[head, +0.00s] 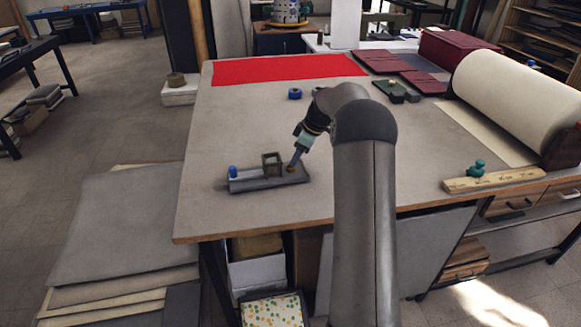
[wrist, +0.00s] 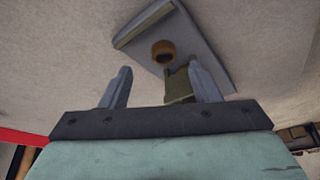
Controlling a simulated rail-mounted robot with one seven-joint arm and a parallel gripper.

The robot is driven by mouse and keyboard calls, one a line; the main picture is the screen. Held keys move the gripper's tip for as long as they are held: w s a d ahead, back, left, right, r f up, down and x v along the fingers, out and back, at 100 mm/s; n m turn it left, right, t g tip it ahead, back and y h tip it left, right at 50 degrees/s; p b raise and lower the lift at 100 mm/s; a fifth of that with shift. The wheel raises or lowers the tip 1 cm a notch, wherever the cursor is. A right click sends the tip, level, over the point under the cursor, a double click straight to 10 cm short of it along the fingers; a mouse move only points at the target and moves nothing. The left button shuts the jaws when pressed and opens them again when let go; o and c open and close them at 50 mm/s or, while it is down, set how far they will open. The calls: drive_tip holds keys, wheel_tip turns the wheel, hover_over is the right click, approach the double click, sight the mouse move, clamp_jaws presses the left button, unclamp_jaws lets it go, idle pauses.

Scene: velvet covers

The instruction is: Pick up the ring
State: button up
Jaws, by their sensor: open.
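A small brown ring (head: 291,168) sits at the right end of a grey board (head: 250,186) near the table's front left. In the wrist view the ring (wrist: 163,47) lies on the grey board (wrist: 205,45), just beyond the fingertips and roughly between them. My gripper (head: 294,164) is open and points down at the ring end of the board. In the wrist view its fingers (wrist: 158,72) are apart, with no ring held. An olive square frame (head: 272,164) stands left of the ring; in the wrist view an olive part (wrist: 178,86) shows beside the right finger.
A large cream roll (head: 520,105) takes up the right side. The table's left half is mostly clear.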

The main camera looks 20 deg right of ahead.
sight(290, 168)
drive_tip(key=p+x, duration=0.1)
drive_tip(key=x, duration=0.3)
drive_tip(key=shift+s+a+f, duration=0.1)
drive_tip(key=shift+s+a, duration=0.05)
drive_tip(key=shift+a, duration=0.05)
drive_tip(key=c, duration=1)
drive_tip(key=shift+c, duration=0.3)
